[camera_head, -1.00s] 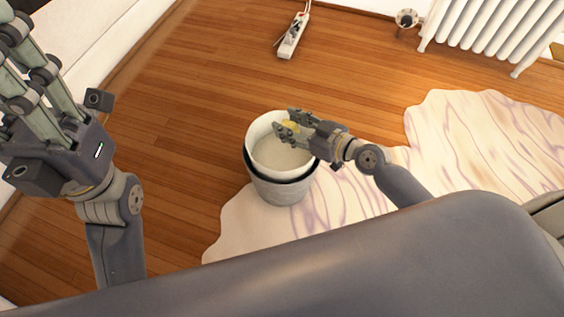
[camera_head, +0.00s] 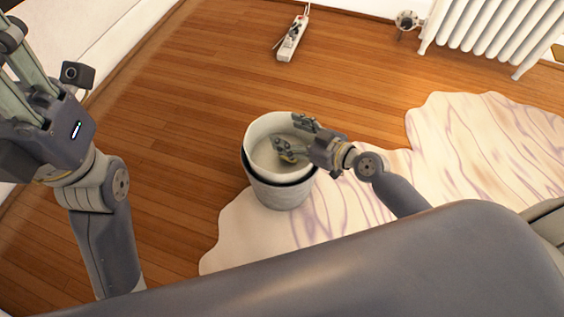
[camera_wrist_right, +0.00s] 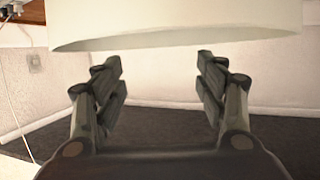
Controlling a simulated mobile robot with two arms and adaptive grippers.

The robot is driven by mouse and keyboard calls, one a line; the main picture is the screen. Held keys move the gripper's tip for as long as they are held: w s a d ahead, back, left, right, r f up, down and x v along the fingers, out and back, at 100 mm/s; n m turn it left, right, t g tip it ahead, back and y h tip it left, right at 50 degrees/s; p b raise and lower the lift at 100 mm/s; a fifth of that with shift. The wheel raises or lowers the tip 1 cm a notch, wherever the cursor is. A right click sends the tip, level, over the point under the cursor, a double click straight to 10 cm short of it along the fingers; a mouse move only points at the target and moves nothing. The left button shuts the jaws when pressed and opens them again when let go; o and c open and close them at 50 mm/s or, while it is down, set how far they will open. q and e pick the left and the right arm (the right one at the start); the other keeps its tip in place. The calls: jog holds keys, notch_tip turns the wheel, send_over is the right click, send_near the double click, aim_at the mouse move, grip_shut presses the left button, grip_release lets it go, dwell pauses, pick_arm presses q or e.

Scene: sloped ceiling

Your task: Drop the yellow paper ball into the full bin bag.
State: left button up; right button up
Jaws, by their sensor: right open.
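The bin (camera_head: 283,193) is grey and stands upright, partly on the pale rug. A white bag (camera_head: 257,128) lines it and folds over its rim. My right gripper (camera_head: 296,137) is over the bin's opening, its fingers spread apart with nothing between them. A small yellowish patch (camera_head: 289,158) shows just under its lower finger, probably the yellow paper ball, mostly hidden. In the right wrist view the open fingers (camera_wrist_right: 160,78) are empty, with a pale surface across the top. My left gripper (camera_head: 30,95) is at the left edge, its fingertips cut off.
A pale wavy-patterned rug (camera_head: 480,160) covers the floor at the right. A white power strip (camera_head: 292,40) lies on the wooden floor at the back. A white radiator (camera_head: 490,30) stands at the back right. The floor left of the bin is clear.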

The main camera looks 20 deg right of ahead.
jog(key=shift+d, duration=0.1)
jog(key=v, duration=1.2)
